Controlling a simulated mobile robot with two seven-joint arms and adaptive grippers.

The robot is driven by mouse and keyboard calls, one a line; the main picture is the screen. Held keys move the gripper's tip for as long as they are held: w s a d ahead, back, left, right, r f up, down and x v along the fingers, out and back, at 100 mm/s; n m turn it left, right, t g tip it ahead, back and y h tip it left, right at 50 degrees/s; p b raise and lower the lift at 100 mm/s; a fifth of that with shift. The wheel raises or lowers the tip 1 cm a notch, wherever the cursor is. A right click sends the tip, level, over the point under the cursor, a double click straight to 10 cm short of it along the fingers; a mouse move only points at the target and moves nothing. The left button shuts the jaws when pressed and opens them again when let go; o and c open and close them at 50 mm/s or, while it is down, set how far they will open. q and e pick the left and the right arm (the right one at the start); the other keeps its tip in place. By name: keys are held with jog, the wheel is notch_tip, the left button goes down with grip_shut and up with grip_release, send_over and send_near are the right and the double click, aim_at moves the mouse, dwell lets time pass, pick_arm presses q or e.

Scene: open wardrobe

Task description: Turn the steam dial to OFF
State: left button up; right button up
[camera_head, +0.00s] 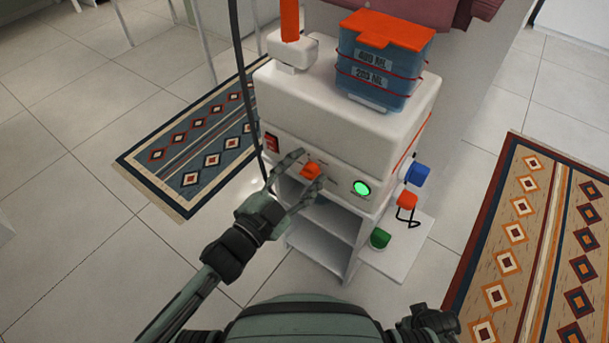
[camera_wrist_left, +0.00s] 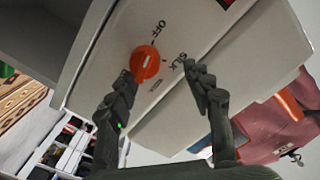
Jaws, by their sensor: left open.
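The orange steam dial (camera_head: 311,171) is on the front panel of a white steam station (camera_head: 345,115). In the left wrist view the dial (camera_wrist_left: 145,62) has the printed words OFF and SILK beside it. A small pale mark shows on its face, but I cannot tell which setting it points to. My left gripper (camera_head: 307,170) is open and empty. Its two fingers are spread around the dial in the head view. In the left wrist view the gripper's fingertips (camera_wrist_left: 158,86) appear short of the dial, with no clear contact.
A green lit button (camera_head: 361,188) and a red switch (camera_head: 272,142) flank the dial. A blue tank with an orange lid (camera_head: 388,30) stands on top. A black cord (camera_head: 243,90) hangs at left. Shelves (camera_head: 325,225) are below. Patterned rugs (camera_head: 205,140) lie on the tiled floor.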

aim_at(316, 133)
pick_arm(q)
notch_tip(316, 133, up, 8)
dwell(0.7)
